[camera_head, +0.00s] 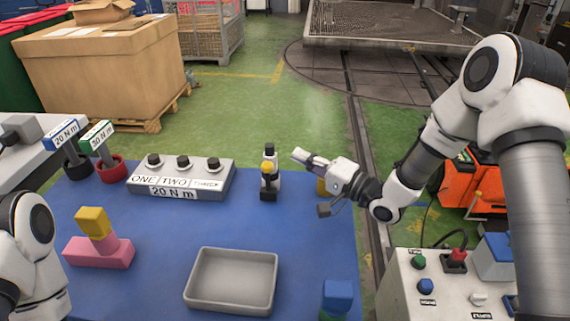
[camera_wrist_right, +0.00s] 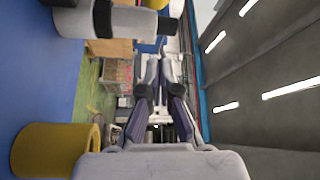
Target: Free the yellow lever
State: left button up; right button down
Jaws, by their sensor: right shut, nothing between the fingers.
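A small upright black-and-white device (camera_head: 270,183) stands near the right part of the blue table, with a rounded yellow part (camera_head: 267,168) on it, which looks like the yellow lever. Black and white cylindrical parts (camera_wrist_right: 110,20) show at the top left of the right wrist view, with a bit of yellow at the top edge. My right gripper (camera_head: 299,155) is shut and empty, just right of the device and apart from it; its fingers also show in the right wrist view (camera_wrist_right: 164,72). My left gripper is out of view; only part of its arm shows.
A yellow cylinder (camera_head: 322,187) stands below my right gripper, partly hidden. A grey tray (camera_head: 273,285), a button box (camera_head: 215,178), pink and yellow blocks (camera_head: 98,252), and a blue block (camera_head: 337,295) are on the table (camera_head: 150,225). The middle is clear.

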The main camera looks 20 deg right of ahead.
aim_at(273, 155)
jog(key=a, duration=0.3)
jog(key=shift+s+a+f, duration=0.15)
jog(key=shift+a, duration=0.25)
jog(key=shift+s+a, duration=0.2)
jog(key=shift+a, duration=0.1)
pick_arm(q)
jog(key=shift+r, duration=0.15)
pick_arm(e)
jog(key=shift+f, duration=0.1)
